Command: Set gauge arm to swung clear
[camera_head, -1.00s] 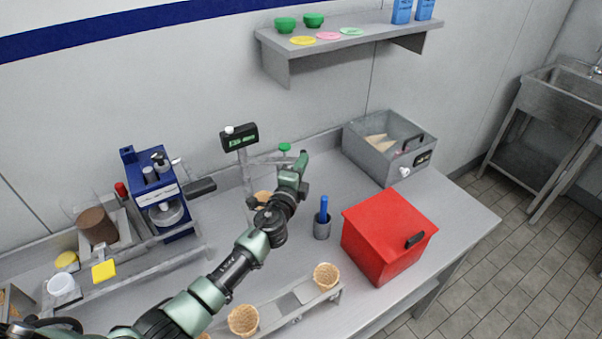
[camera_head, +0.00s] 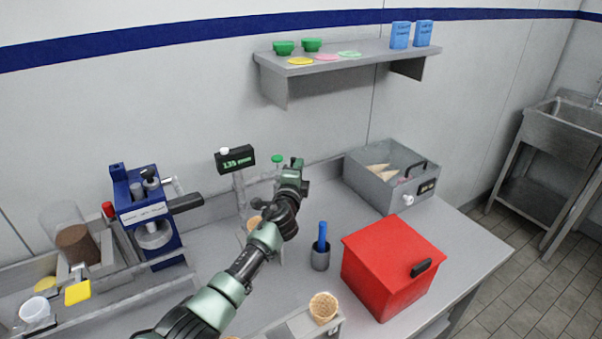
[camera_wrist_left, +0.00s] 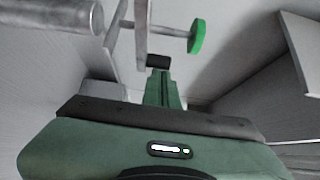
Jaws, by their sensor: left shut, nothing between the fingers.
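The gauge stands at the back of the counter, with a black display (camera_head: 235,160) showing green digits on a grey post (camera_head: 240,190). Its arm carries a green knob (camera_head: 277,158), right of the display and close to the wall. My left gripper (camera_head: 296,164) is shut and empty, just right of the knob. In the left wrist view the shut fingertips (camera_wrist_left: 158,62) are close to a grey bar (camera_wrist_left: 142,30); I cannot tell whether they touch. A rod runs from that bar to the green knob (camera_wrist_left: 197,36). A cone (camera_head: 254,222) is partly hidden behind my arm. My right gripper is not visible.
A blue machine (camera_head: 150,215) with a dark handle stands left. A grey cup with a blue tool (camera_head: 321,257), a red box (camera_head: 390,265) and a grey bin (camera_head: 375,185) stand right. A shelf (camera_head: 370,57) hangs above. A cone (camera_head: 323,307) sits in a front rack.

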